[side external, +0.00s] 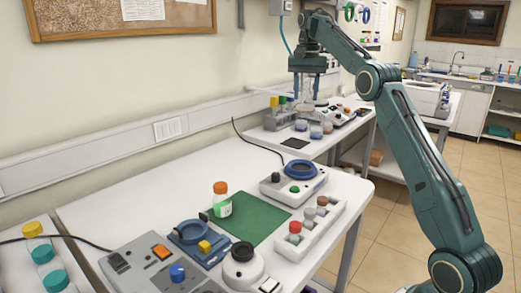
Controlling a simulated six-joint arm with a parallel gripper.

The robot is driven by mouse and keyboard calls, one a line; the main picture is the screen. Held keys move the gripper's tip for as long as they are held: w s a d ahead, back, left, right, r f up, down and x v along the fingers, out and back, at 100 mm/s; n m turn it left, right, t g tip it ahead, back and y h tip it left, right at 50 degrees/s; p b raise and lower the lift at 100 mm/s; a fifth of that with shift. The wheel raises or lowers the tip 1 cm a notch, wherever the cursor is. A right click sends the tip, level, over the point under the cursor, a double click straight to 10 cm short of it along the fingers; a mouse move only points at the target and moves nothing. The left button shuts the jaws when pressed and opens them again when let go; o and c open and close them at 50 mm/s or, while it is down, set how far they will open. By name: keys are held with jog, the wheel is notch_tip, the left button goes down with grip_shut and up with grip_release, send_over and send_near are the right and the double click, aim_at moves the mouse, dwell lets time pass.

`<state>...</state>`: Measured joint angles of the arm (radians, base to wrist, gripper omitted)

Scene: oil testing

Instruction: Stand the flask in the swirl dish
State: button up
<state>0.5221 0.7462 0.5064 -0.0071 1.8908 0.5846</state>
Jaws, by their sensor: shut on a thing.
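My gripper (307,80) is at the far table, pointing down, at the end of my raised arm. It is shut on what looks like a clear glass flask (305,101), small and hard to make out in the side view. The flask hangs over or just in front of the far table's items; I cannot tell whether it touches anything. A blue round dish (300,169) sits on a white device with a green button on the near table, apart from my gripper. A second blue round holder (190,232) stands further left; I cannot tell which is the swirl dish.
An orange-capped bottle (221,199) stands on a green mat (258,222). A white rack (312,230) holds several capped vials right of it. A grey control box (150,262) and capped jars (50,263) are at front left. Small jars (315,131) stand on the far table.

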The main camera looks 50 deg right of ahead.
jog(key=shift+f, duration=0.15)
jog(key=shift+f, duration=9.85)
jog(key=shift+f, duration=0.1)
jog(key=o, duration=1)
notch_tip(320, 180, up, 12)
jog(key=shift+r, duration=0.15)
